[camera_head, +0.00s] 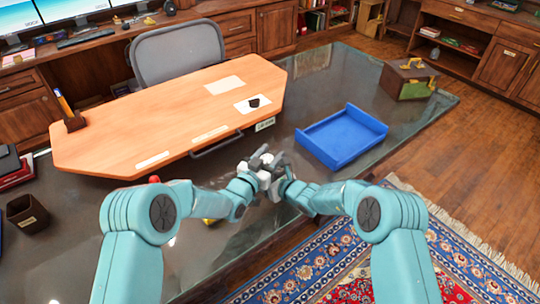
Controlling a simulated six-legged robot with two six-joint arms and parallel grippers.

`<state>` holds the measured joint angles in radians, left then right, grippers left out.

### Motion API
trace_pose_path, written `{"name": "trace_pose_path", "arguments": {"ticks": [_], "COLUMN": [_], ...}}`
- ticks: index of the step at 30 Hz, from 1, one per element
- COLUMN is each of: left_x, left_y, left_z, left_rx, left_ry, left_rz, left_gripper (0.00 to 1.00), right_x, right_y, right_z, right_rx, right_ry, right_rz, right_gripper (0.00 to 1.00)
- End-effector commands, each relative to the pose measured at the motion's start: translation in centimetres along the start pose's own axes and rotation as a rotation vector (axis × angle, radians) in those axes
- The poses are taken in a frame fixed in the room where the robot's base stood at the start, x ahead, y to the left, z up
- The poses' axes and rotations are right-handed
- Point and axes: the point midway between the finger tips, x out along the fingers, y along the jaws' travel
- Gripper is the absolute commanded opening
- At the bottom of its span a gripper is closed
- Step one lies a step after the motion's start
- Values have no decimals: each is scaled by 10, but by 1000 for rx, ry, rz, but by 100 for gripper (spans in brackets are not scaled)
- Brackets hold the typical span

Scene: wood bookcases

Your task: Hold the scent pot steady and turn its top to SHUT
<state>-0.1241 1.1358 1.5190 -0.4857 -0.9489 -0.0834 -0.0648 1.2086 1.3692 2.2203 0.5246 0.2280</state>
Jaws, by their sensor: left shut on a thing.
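The scent pot (264,179) seems to be the small white thing between my two grippers, over the dark glass table; most of it is hidden by the fingers. My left gripper (255,167) comes in from the left and is shut on the pot. My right gripper (279,172) comes in from the right and is close against the pot's right side. Its fingers overlap the pot and the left gripper, so I cannot tell if they are open or shut. The top's marking is too small to read.
A blue tray (341,138) lies right of my grippers. A wooden board (170,115) with cards and a dark handle lies behind them. A brown box (409,80) stands at the far right. A dark cup (27,213) stands at left. Glass between tray and box is clear.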

Motion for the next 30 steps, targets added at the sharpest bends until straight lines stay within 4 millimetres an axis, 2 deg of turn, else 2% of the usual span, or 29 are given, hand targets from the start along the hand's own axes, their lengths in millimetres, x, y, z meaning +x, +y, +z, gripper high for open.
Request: {"name": "trace_pose_path", "arguments": {"ticks": [4, 5, 14, 17, 20, 30], "left_x": [0, 0, -1, -7, -22, -96], "left_y": [0, 0, 0, -1, -1, -1], "left_z": [0, 0, 0, 0, 0, 0], "left_rx": [1, 1, 1, 1, 0, -1], "left_ry": [0, 0, -1, -2, -3, -3], "left_rz": [0, 0, -1, -1, -1, -2], "left_gripper": [18, 55, 55, 55, 55, 55], "right_x": [0, 0, 0, 0, 0, 0], "right_y": [0, 0, 0, 0, 0, 0], "right_z": [1, 1, 1, 1, 1, 1], "right_rx": [-2, -2, -2, -2, -2, -2], "right_ry": [-1, -1, -1, -1, -1, -1], "right_rz": [0, 0, 0, 0, 0, 0], "right_gripper": [17, 17, 17, 17, 17, 17]}}
